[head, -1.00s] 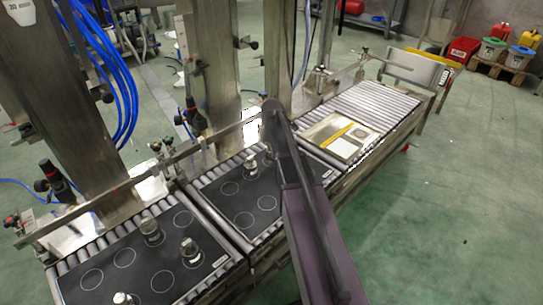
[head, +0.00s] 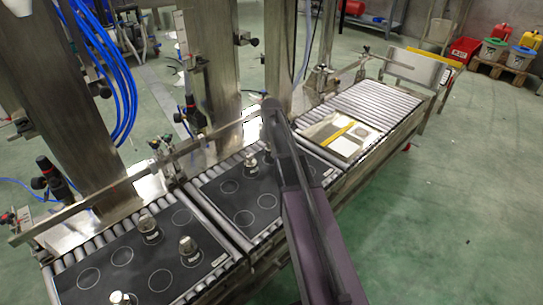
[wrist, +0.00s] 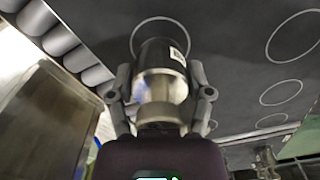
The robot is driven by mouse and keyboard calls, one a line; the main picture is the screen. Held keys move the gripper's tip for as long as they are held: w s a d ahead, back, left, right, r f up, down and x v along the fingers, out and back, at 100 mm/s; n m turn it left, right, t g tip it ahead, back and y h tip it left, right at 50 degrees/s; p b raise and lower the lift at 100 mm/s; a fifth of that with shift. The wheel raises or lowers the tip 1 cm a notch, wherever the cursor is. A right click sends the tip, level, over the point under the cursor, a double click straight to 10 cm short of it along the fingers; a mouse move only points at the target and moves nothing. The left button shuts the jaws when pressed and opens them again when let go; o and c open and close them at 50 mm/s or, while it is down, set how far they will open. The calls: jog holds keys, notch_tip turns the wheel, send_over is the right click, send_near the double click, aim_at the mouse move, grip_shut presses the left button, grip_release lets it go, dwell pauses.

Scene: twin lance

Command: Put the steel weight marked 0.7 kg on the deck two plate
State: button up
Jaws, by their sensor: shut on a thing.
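My gripper (wrist: 160,88) is shut on a steel weight (wrist: 162,86) with a dark band and a small white label; its marking is not readable. The weight is in front of a white circle on a black plate (wrist: 240,70) in the wrist view; I cannot tell whether it touches the plate. In the head view my arm hides the gripper. Two black plates with white circles lie on the rollers: a near one (head: 100,248) and a farther one (head: 212,205). Steel weights stand on the near plate (head: 149,228) and on the farther plate (head: 251,166). I cannot tell which plate is deck two.
A flat panel with a yellow strip (head: 345,140) lies farther along the rollers (head: 372,105). A metal rail (head: 110,190) and steel posts (head: 205,70) line the conveyor's far side.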

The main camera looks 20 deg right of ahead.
jog(key=shift+f+b, duration=0.55)
jog(key=shift+f, duration=0.3)
jog(key=shift+f, duration=0.1)
jog(key=o, duration=1.3)
jog(key=shift+r, duration=0.2)
notch_tip(320, 180, up, 12)
jog(key=p, duration=1.2)
jog(key=shift+s, duration=0.1)
